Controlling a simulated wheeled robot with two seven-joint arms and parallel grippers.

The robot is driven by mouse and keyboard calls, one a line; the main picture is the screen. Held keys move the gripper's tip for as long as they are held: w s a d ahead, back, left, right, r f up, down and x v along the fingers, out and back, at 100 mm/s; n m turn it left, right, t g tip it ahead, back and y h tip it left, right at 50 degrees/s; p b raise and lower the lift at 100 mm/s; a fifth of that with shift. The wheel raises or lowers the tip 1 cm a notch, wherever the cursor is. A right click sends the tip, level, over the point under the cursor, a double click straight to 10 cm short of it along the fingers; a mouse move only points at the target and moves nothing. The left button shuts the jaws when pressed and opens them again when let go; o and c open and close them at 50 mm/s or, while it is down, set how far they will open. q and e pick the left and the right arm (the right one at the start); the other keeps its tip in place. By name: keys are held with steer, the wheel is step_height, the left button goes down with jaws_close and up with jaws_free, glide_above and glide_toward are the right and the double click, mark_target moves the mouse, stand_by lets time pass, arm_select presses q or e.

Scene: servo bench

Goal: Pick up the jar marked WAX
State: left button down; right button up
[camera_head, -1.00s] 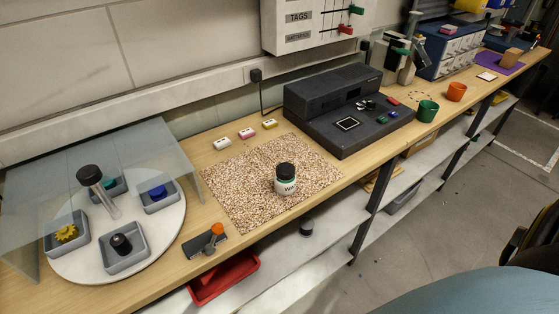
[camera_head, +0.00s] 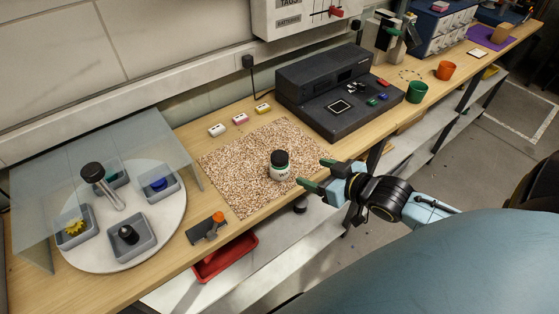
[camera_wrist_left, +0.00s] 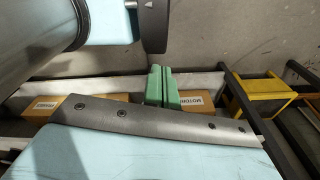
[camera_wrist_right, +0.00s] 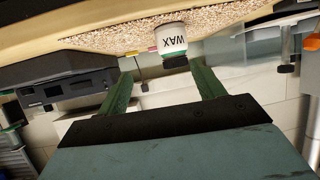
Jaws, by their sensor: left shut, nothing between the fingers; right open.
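The jar marked WAX (camera_head: 279,167) is white with a black lid. It stands upright on the speckled mat (camera_head: 237,181), near the bench's front edge. My right gripper (camera_head: 312,174) is open and empty, just right of the jar, its fingers pointing toward it. The jar does not appear to be between the fingers. My left gripper (camera_wrist_left: 163,80) shows only in the left wrist view, its green fingers shut together and empty.
A dark console (camera_head: 340,95) stands behind and right of the mat. Three small blocks lie behind the mat, one of them white (camera_head: 216,130). A round white turntable (camera_head: 150,225) with grey bins sits left under a clear shield (camera_head: 60,180). A red tray (camera_head: 225,257) is below.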

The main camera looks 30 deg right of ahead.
mark_target(275, 157)
steer(key=shift+y, duration=0.3)
steer(key=w+a, duration=0.1)
steer(key=w, duration=0.1)
steer(key=w+a, duration=0.1)
steer(key=w, duration=0.2)
steer(key=w+a, duration=0.1)
steer(key=w, duration=0.1)
steer(key=shift+w+f+b, duration=0.2)
steer(key=shift+f+b, duration=0.05)
steer(key=shift+b, duration=0.05)
steer(key=shift+a+x, duration=0.15)
steer(key=shift+x, duration=1.2)
steer(key=shift+a+x, duration=0.15)
steer(key=shift+x, duration=1.15)
steer(key=shift+s, duration=0.1)
steer(key=c, duration=1.1)
steer(key=shift+r, duration=0.1)
steer(key=shift+c, duration=0.2)
